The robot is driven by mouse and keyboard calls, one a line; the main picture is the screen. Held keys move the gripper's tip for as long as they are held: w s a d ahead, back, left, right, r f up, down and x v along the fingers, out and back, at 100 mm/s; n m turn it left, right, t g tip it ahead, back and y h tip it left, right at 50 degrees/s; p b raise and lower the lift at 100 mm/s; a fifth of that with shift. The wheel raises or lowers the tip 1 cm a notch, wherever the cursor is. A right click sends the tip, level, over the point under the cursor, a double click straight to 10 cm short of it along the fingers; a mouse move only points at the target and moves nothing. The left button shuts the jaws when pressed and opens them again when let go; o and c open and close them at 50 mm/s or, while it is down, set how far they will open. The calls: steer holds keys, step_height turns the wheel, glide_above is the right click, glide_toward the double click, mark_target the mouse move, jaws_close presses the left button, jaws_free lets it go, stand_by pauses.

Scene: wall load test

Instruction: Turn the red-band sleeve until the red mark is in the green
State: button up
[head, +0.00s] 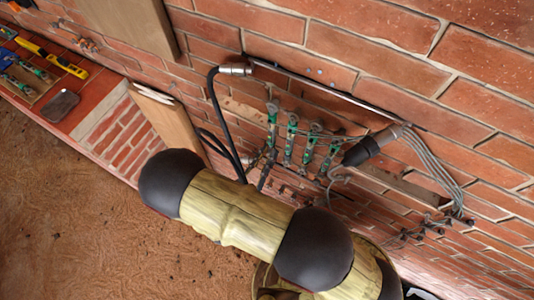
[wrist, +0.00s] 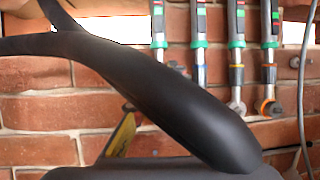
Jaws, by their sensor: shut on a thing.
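Several slim grey tools with green parts hang in a row on the brick wall (head: 291,138). The leftmost tool (wrist: 158,25) runs down behind my dark finger. Small red marks show near the green parts at the top. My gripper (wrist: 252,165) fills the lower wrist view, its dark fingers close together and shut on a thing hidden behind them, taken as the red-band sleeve. Its red band and mark are hidden. In the head view my arm covers the gripper.
A black cable (head: 213,100) hangs left of the tools. A black connector with grey wires (head: 370,147) is at their right. A wooden board (head: 170,122) leans on the wall at left. A ledge with a yellow level (head: 66,65) is further left.

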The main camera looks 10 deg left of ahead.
jaws_close()
steer(key=shift+a+m+h, duration=0.1)
steer(key=shift+m+h, duration=0.2)
steer(key=shift+w+a+r+m+g+h+p, duration=0.15)
steer(key=shift+m+g+h+p, duration=0.2)
steer(key=shift+m+g+h, duration=0.7)
steer(key=shift+w+a+f+m+g+h+p, duration=0.1)
steer(key=shift+m+g+h+p, duration=0.35)
steer(key=shift+g+h, duration=0.95)
steer(key=h+p, duration=0.1)
steer(key=m+g+p, duration=0.1)
steer(key=p, duration=0.1)
steer(key=shift+w+r+g+h, duration=0.15)
steer(key=shift+g+h, duration=0.1)
steer(key=shift+h, duration=0.1)
steer(key=shift+a+m+g+h+p, duration=0.1)
steer(key=shift+m+g+h+p, duration=0.45)
steer(key=shift+p, duration=0.45)
steer(key=o, duration=0.7)
jaws_free()
steer(key=shift+f, duration=0.2)
